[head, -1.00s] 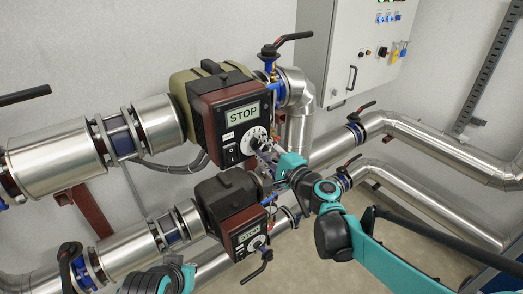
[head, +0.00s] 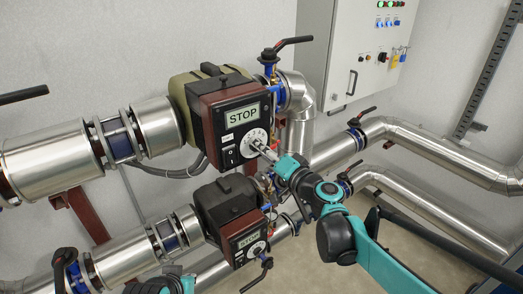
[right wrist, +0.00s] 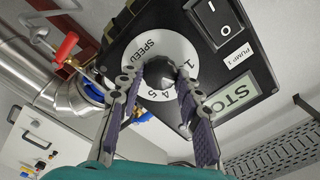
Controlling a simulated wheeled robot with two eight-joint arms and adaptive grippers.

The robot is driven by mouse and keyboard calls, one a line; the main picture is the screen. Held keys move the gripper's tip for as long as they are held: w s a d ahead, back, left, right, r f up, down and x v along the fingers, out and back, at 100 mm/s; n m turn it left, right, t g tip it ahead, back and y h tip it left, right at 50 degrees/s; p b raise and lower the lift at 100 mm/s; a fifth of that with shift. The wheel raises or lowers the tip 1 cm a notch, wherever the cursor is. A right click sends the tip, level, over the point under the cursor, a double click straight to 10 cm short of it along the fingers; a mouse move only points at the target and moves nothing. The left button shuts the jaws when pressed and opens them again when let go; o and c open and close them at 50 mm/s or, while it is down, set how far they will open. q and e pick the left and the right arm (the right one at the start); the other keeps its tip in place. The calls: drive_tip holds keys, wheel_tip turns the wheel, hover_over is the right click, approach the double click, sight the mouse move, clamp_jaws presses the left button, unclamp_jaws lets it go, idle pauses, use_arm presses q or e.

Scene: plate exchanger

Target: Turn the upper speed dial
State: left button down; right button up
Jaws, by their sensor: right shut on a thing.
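The upper pump unit (head: 212,122) has a dark front with a STOP display (head: 243,114) and a round white speed dial (head: 250,138) below it. In the right wrist view the dial's white scale (right wrist: 150,47) shows SPEED and several numbers around a black knob (right wrist: 160,72). My right gripper (head: 257,146) is at the dial. Its two fingers, seen in the right wrist view (right wrist: 158,84), are shut on the knob from both sides and partly cover the scale. My left gripper is not in view; a part of my left arm shows at the bottom edge.
Silver pipes (head: 430,155) and a grey control cabinet (head: 345,50) are to the right.

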drive_tip(key=shift+s+f+n, duration=0.1)
drive_tip(key=shift+n, duration=0.3)
drive_tip(key=o, duration=1.2)
drive_tip(key=shift+c, duration=0.2)
drive_tip(key=v, duration=1.2)
